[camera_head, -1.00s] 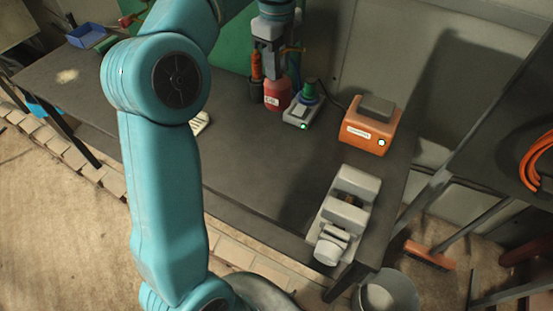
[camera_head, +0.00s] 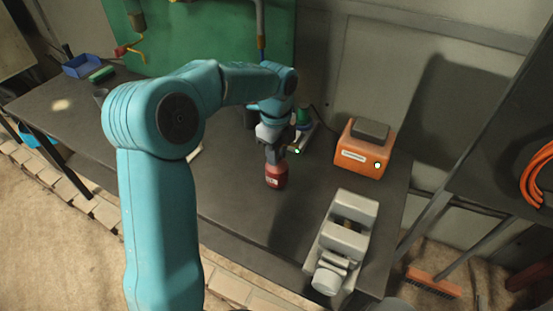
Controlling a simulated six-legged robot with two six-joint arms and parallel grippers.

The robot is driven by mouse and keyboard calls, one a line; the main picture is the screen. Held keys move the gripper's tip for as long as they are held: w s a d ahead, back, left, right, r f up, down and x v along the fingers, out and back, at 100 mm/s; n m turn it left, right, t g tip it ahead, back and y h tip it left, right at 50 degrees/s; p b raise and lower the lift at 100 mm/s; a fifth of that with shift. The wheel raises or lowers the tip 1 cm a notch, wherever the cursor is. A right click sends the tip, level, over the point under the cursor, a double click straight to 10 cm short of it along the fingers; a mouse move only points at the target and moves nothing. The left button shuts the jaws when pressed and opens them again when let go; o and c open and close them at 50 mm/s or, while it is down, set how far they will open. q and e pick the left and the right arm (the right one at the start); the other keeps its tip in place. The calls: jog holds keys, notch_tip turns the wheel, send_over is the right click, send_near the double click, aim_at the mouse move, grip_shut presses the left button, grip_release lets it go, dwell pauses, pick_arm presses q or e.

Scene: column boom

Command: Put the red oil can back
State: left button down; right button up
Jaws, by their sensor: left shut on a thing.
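The red oil can (camera_head: 276,177) is a small red bottle-shaped can with a pale label. It is upright over the dark workbench, near its middle. My left gripper (camera_head: 273,156) points down and is shut on the top of the red oil can. I cannot tell whether the can's base touches the bench. The top of the can is hidden by the gripper. My right gripper is not in view.
An orange box (camera_head: 362,150) stands to the right of the can, a grey vise (camera_head: 343,240) at the front right. A green-topped device (camera_head: 303,118) stands behind my gripper, partly hidden. The dark bench (camera_head: 240,205) is clear around the can.

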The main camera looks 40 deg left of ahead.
pick_arm(q)
jog(key=shift+f, duration=1.25)
jog(key=shift+f, duration=0.1)
jog(key=shift+d+f, duration=0.1)
jog(key=shift+f, duration=0.05)
jog(key=c, duration=0.9)
grip_release()
jog(key=shift+c, duration=0.2)
notch_tip(320, 180, up, 12)
jog(key=shift+w+f, duration=0.1)
jog(key=shift+f, duration=0.15)
jog(key=shift+r, duration=0.55)
